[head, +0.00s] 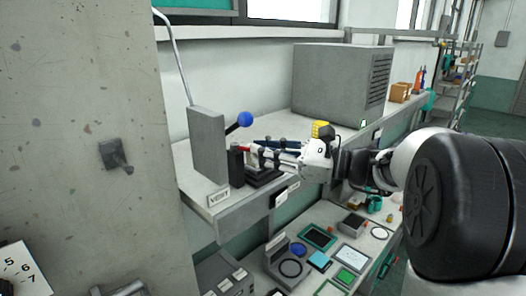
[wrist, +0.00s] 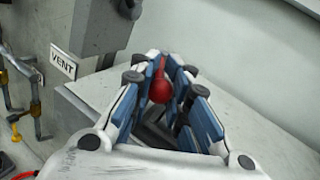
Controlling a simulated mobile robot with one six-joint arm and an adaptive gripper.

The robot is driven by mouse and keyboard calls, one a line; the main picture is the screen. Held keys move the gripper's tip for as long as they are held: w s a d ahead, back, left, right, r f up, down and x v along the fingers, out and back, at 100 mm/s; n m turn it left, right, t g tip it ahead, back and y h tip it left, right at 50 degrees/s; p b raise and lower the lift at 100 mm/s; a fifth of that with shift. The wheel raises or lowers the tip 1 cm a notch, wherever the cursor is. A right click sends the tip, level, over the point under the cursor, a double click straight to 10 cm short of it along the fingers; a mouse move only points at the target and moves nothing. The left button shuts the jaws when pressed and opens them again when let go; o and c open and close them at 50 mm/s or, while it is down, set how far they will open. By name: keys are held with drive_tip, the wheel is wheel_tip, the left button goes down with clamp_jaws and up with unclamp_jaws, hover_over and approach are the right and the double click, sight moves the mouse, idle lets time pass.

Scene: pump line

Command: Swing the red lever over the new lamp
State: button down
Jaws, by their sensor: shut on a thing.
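The red lever's round knob (wrist: 160,90) sits between my gripper's fingers in the wrist view, with a thin red stem beyond it. My gripper (wrist: 158,85) is shut on the red lever. In the head view a small piece of red lever (head: 244,148) shows beside the fingertips of my gripper (head: 254,157), next to a dark block. A black base (head: 264,178) lies below the fingers. The lever's lower end is hidden by the fingers. I cannot make out which thing is the new lamp.
A grey upright box (head: 206,145) with a blue-knobbed lever (head: 245,119) stands just left of my gripper, near a VENT label (head: 219,196). A large grey vented cabinet (head: 340,82) stands behind on the shelf. A lower panel (head: 330,262) holds several small parts. A concrete pillar (head: 85,120) fills the left.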

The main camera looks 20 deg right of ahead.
drive_tip(key=c, duration=1.7)
unclamp_jaws()
drive_tip(key=shift+o, duration=1.2)
drive_tip(key=shift+d, duration=0.1)
drive_tip(key=v, duration=1.2)
drive_tip(key=shift+c, duration=0.4)
